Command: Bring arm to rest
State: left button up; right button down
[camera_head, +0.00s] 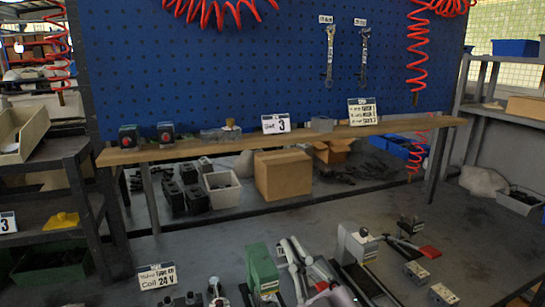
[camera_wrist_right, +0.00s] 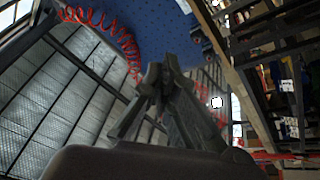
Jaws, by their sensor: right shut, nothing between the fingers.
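My right gripper (camera_wrist_right: 163,75) shows in the right wrist view. Its dark fingers are drawn together and nothing is between them. It is raised clear of any object, with open room beyond the fingertips. In the head view I cannot clearly make out its fingers. My left gripper is not in view.
The grey workbench (camera_head: 180,245) holds a green block (camera_head: 262,270), a grey-white block (camera_head: 357,243), small grey valve blocks (camera_head: 416,272) and a red-handled tool (camera_head: 428,252) near the front. A wooden shelf (camera_head: 230,145) runs below the blue pegboard (camera_head: 200,70). Red coiled hoses (camera_head: 417,45) hang there.

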jog(key=s+d+f+m+g+h, duration=0.2)
jog(key=d+f+m+g+h, duration=0.3)
jog(key=f, duration=0.6)
jog(key=s+d+f+m+g+h, duration=0.25)
jog(key=d+f+m+h, duration=0.35)
jog(key=f, duration=0.6)
jog(key=s+d+f+g+y, duration=0.1)
jog(key=s+d+f+g, duration=0.25)
jog(key=s+f, duration=0.4)
jog(key=s+d+f+g, duration=0.2)
jog(key=s+f+g, duration=0.3)
jog(key=s, duration=0.6)
notch_tip(320, 180, down, 26)
jog(key=s+g, duration=0.2)
jog(key=s+d+f+g, duration=0.1)
jog(key=s+d+f, duration=0.1)
jog(key=s+f, duration=1.4)
jog(key=shift+s+d+f, duration=0.4)
jog(key=shift+s, duration=0.1)
